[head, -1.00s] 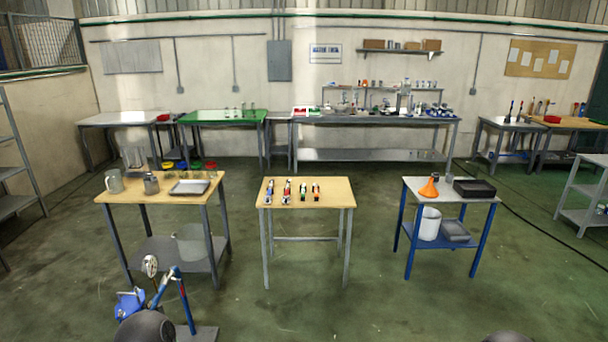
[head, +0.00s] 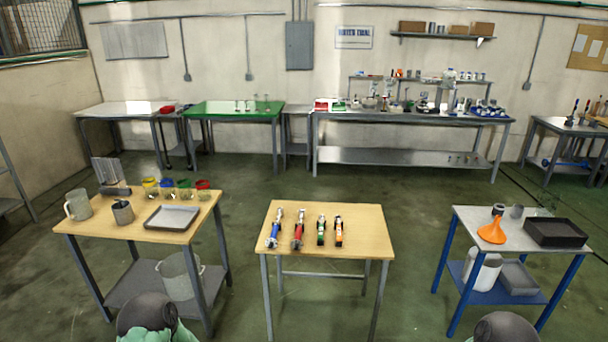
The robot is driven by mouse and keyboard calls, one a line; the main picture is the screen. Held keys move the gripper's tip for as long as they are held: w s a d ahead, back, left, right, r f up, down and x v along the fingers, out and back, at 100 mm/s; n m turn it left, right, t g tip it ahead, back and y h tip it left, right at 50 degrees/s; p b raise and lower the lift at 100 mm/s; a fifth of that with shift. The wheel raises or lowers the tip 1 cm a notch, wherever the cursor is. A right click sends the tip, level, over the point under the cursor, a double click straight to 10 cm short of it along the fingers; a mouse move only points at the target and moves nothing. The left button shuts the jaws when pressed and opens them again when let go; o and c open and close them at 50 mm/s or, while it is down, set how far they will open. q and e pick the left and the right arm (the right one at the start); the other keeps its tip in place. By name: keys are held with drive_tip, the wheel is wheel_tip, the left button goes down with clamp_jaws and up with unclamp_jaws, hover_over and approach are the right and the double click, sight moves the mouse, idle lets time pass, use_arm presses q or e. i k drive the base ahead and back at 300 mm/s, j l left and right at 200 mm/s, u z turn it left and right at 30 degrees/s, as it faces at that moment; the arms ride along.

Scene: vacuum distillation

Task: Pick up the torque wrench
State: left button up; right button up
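Several hand tools lie side by side on the wooden-topped middle table (head: 365,222). From left to right they are a metal tool with a blue handle (head: 274,228), a metal tool with a red handle (head: 299,229), a green and black tool (head: 321,230) and an orange and black tool (head: 339,231). They are too small to tell for sure which is the torque wrench. No gripper shows; only rounded dark parts of my arms show at the bottom edge, in front of the tables. All the tools lie apart from my arms.
A left table (head: 95,228) holds a grey tray (head: 172,217), mugs and several coloured jars. A blue-legged right table (head: 470,215) holds an orange funnel (head: 492,230) and a black bin (head: 555,233). Green floor is open between the tables. Benches line the back wall.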

sight(275, 231)
drive_tip(key=i+u, duration=0.3)
drive_tip(key=i, duration=0.4)
drive_tip(key=i+l+u, duration=0.3)
drive_tip(key=i, duration=0.4)
drive_tip(key=j, duration=0.1)
